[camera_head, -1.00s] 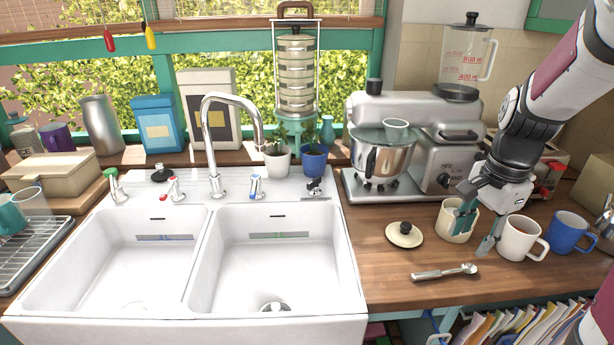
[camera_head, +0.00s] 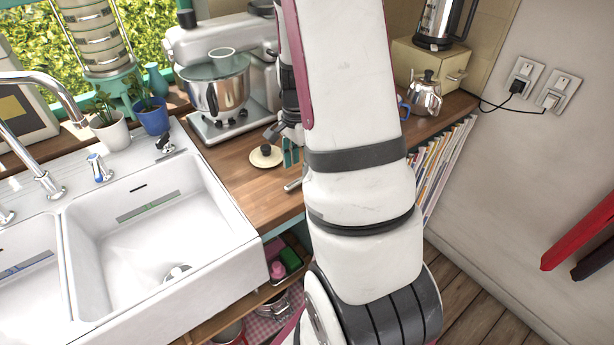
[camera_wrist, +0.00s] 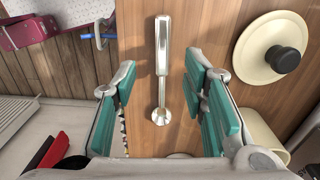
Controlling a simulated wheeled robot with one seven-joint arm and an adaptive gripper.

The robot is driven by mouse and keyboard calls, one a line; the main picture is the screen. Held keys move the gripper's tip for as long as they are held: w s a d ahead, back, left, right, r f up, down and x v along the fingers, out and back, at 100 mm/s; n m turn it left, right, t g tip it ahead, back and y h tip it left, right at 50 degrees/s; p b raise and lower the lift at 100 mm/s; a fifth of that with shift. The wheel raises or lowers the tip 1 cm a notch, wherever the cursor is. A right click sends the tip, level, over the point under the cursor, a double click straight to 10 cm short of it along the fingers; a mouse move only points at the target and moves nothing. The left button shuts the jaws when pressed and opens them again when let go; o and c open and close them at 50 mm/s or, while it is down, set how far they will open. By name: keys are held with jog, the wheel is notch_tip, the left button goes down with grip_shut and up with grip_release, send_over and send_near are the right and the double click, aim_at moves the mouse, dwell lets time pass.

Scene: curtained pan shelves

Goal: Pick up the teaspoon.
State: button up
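The teaspoon (camera_wrist: 161,62) is silver and lies on the wooden counter. In the wrist view its handle runs up the middle and its bowl is at the lower end. My gripper (camera_wrist: 158,88) is open, with its teal fingers apart on either side of the spoon and nothing held. The spoon appears to lie below the fingers; I cannot tell the exact gap. In the head view my arm covers most of the counter there, and only a bit of the spoon (camera_head: 293,184) shows beside my gripper (camera_head: 290,155).
A cream lid with a black knob (camera_wrist: 270,48) lies right of the spoon in the wrist view. A cream pot (camera_wrist: 262,132) stands close to the right finger. The counter edge is to the left. The sink (camera_head: 150,225) and mixer (camera_head: 220,85) are left of my arm.

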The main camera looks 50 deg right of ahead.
jog(key=shift+w+d+f+p, duration=0.1)
jog(key=shift+f+p, duration=0.15)
jog(key=shift+f, duration=1)
jog(key=shift+d+f+p, duration=0.1)
jog(key=shift+f+p, duration=0.15)
jog(key=shift+f, duration=1)
grip_shut()
